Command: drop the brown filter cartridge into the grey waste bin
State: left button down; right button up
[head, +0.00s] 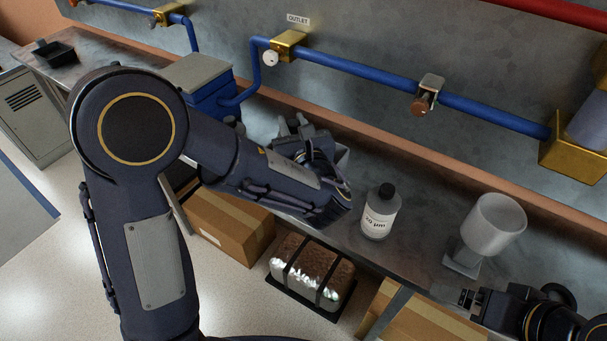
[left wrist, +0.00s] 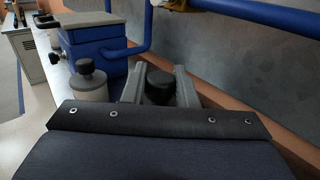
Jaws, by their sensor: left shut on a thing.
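My left gripper (head: 292,124) is over the back of the bench. In the left wrist view, its two grey fingers (left wrist: 158,88) are shut on a dark, round-topped thing (left wrist: 158,84). Most of that thing is hidden behind the wrist, so I cannot tell whether it is the brown filter cartridge. A light grey wall (head: 343,160) shows just behind the left wrist; I cannot tell whether it belongs to the waste bin. My right gripper (head: 452,294) is at the lower right, by the foot of a white cup; its opening is unclear.
A white bottle (head: 380,212) labelled 20 µm and a white cup on a stand (head: 495,226) stand on the bench. A blue box (head: 205,90) and a dark-capped bottle (left wrist: 90,82) are at left. A blue pipe (head: 370,78) crosses the wall. Cardboard boxes (head: 228,225) sit below.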

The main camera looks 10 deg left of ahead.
pick_arm(q)
jog(key=c, duration=1.1)
grip_release()
jog(key=v, duration=0.8)
jog(key=shift+r+b, duration=0.1)
jog(key=shift+b, duration=0.25)
